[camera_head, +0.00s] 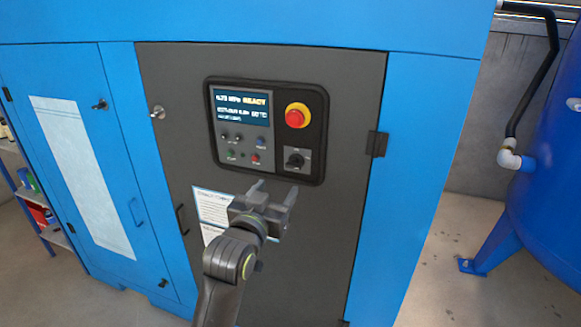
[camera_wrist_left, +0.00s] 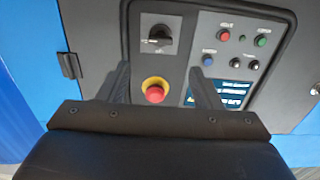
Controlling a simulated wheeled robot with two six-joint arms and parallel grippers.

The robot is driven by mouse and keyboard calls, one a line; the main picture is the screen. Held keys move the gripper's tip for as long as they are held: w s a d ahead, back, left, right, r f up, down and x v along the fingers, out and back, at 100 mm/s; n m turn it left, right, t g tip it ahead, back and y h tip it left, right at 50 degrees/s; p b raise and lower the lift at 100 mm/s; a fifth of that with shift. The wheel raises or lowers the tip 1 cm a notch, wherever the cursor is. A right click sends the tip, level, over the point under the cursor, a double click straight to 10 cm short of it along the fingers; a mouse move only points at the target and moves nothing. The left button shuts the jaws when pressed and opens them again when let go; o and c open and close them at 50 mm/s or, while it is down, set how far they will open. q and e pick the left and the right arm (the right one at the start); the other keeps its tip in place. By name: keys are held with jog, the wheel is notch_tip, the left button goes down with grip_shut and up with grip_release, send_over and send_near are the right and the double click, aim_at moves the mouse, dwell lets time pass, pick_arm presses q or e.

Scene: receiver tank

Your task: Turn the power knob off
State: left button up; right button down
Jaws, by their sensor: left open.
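The power knob (camera_head: 295,159) is a black rotary knob on a light square plate, at the lower right of the control panel (camera_head: 316,140). My left gripper (camera_head: 274,188) is open and empty, below the panel in the head view and apart from the knob. In the left wrist view its two fingers (camera_wrist_left: 160,75) frame the red emergency button (camera_wrist_left: 155,90). My right gripper is not in view.
Above the knob is the red emergency button on a yellow ring (camera_head: 297,115). A lit display (camera_head: 242,107) and small coloured buttons (camera_head: 235,153) are to the left. A paper label (camera_head: 211,207) is below the panel. A blue tank (camera_head: 550,170) stands at the right.

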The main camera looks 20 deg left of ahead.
aim_at(292, 166)
pick_arm(q)
jog(key=w+p, duration=0.1)
jog(key=w, duration=0.9)
jog(key=shift+d, duration=0.2)
jog(key=c, duration=1)
jog(key=shift+p, duration=0.3)
